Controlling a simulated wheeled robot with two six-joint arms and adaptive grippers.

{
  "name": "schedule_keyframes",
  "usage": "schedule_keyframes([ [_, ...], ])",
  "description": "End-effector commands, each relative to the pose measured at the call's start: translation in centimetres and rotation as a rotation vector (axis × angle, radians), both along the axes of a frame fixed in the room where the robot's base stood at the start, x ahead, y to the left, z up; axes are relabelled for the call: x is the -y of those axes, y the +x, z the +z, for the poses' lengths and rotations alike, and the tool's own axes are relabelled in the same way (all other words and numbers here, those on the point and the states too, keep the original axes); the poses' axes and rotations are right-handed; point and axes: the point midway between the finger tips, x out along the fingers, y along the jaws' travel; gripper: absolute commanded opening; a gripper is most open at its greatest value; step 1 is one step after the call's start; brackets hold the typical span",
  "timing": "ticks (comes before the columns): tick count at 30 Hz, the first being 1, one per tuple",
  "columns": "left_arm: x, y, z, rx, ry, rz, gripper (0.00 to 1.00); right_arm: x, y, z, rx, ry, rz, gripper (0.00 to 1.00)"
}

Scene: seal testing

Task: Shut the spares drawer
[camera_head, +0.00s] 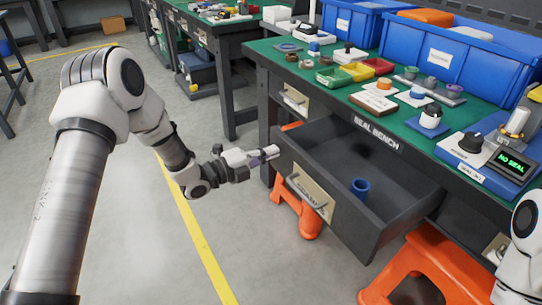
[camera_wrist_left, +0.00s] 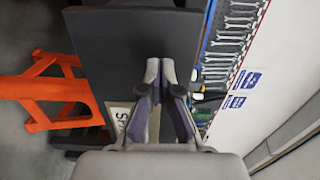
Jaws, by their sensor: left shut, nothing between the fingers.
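The spares drawer (camera_head: 345,228) is a dark drawer pulled out from under the seal bench (camera_head: 415,150). Its front has a pale label holder (camera_head: 310,194), and a blue ring-like part (camera_head: 360,187) is inside. My left gripper (camera_head: 268,153) is shut and empty at the upper left end of the drawer front. In the left wrist view the fingers (camera_wrist_left: 160,68) lie over the dark front panel (camera_wrist_left: 115,40), with part of its label (camera_wrist_left: 120,118) showing beside them. I cannot tell if they touch it.
Orange stools (camera_head: 425,262) stand under the bench by the drawer. The bench top carries blue bins (camera_head: 450,60), small coloured trays (camera_head: 357,71) and a tester reading NO SEAL (camera_head: 511,161). Part of my right arm shows at the right edge. The floor left of the drawer is clear.

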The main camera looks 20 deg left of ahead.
Motion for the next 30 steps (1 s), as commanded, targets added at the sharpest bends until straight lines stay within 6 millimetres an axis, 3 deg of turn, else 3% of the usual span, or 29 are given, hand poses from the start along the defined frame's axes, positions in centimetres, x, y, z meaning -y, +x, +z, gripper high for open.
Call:
schedule_keyframes([
  [19, 1.0, 1.2, -0.2, 0.001, 0.001, -0.001, 0.0, 0.0, 0.0, -0.6, 0.0, 0.0, 0.0, 0.4],
  [26, 3.3, 4.1, -0.4, 0.002, 0.003, -0.003, 0.0, 0.0, 0.0, -2.0, 0.0, 0.0, 0.0, 0.4],
  [30, 5.5, 6.8, -0.4, 0.002, 0.003, -0.003, 0.0, 0.0, 0.0, -3.0, 0.0, 0.0, 0.0, 0.4],
])
